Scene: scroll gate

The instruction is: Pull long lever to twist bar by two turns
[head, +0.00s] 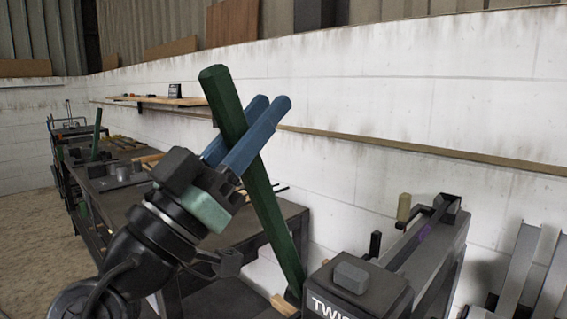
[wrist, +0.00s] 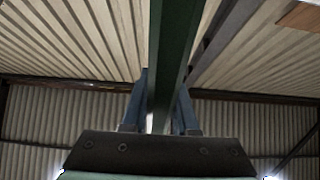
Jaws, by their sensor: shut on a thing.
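The long lever (head: 262,197) is a dark green bar that rises from the black machine and leans to the left. My gripper (head: 258,133) has blue fingers, one on each side of the lever, and is shut on its upper part. The lever's top end sticks out above the fingers. In the wrist view the lever (wrist: 174,60) runs up between the blue fingers (wrist: 160,105). The machine (head: 352,297) carries a partly cut-off white label beginning "TWIS".
A dark workbench (head: 120,205) with tools stands behind my arm at left. A second green lever (head: 97,132) stands farther back. A wooden shelf (head: 165,100) is on the white wall (head: 400,95). Grey metal sections (head: 525,270) lean at far right. Open floor (head: 35,210) lies at left.

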